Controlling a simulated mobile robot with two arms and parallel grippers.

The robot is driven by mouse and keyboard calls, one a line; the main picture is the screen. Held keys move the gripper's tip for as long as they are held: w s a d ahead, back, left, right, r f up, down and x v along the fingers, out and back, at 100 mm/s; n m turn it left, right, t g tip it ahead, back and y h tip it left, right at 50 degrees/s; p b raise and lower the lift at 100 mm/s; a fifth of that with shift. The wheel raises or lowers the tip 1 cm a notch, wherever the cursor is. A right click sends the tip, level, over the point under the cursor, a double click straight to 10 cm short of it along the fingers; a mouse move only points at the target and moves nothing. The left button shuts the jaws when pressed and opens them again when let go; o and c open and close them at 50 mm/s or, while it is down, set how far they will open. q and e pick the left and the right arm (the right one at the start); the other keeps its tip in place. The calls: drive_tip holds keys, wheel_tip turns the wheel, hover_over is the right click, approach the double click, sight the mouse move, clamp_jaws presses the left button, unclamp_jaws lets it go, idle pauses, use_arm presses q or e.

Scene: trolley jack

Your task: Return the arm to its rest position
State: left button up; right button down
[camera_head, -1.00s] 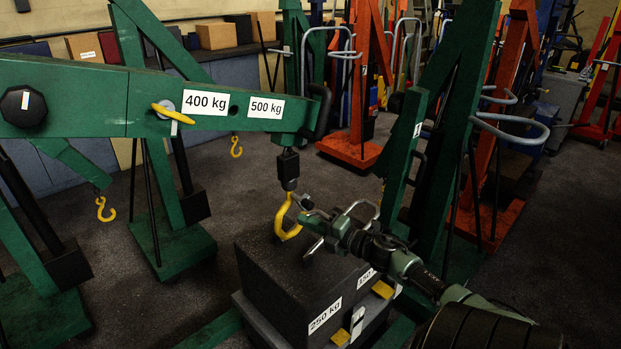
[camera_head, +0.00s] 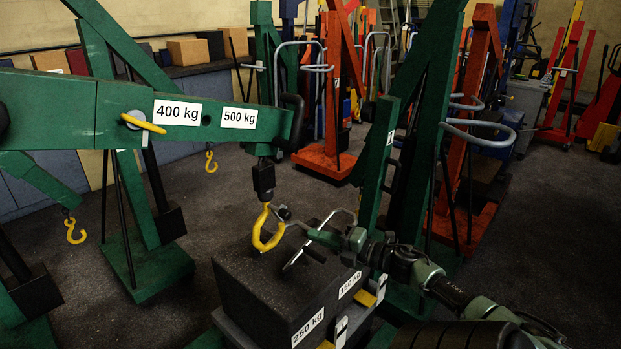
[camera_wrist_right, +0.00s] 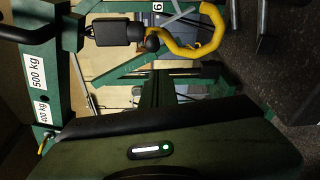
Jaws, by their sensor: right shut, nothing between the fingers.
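My right arm (camera_head: 425,275) reaches in from the lower right in the head view. Its right gripper (camera_head: 300,234) is shut and empty, above the dark weight block and just right of the yellow crane hook (camera_head: 267,232). I cannot tell whether gripper and hook touch. The hook hangs from the green crane boom (camera_head: 60,110), marked 400 kg and 500 kg, and its tip is low at the block's top. The hook also shows at the top of the right wrist view (camera_wrist_right: 205,45). My left gripper is out of view.
The dark weight block (camera_head: 265,295), labelled 250 kg and 150 kg, stands under my right gripper. Orange stands (camera_head: 325,160) are further back. Dark floor (camera_head: 560,220) is open at the right.

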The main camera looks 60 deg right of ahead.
drive_tip(key=shift+a, duration=0.1)
drive_tip(key=s+a+f+m+g+h, duration=0.15)
drive_tip(key=s+f+m, duration=0.25)
drive_tip(key=f, duration=0.7)
drive_tip(key=s+a+f+m+g+h, duration=0.1)
drive_tip(key=s+f+m+g+h, duration=0.2)
drive_tip(key=f, duration=0.8)
drive_tip(key=s+a+f+m+g+h, duration=0.15)
drive_tip(key=s+f+m, duration=0.4)
drive_tip(key=f, duration=0.65)
drive_tip(key=s+a+f+m+g+y, duration=0.1)
drive_tip(key=s+a+f+m+g, duration=0.15)
drive_tip(key=s+a+f, duration=0.45)
drive_tip(key=s+a+f+m+g+y, duration=0.2)
drive_tip(key=s+a+f+g, duration=0.15)
drive_tip(key=a+f, duration=0.55)
drive_tip(key=s+a+f+m+g+y, duration=0.1)
drive_tip(key=s+a+f+g, duration=0.3)
drive_tip(key=s+a+f, duration=0.3)
drive_tip(key=s+a, duration=0.5)
drive_tip(key=a, duration=0.3)
drive_tip(key=shift+s+a+f+m+y, duration=0.15)
drive_tip(key=shift+m+y, duration=0.15)
drive_tip(key=shift+y, duration=0.1)
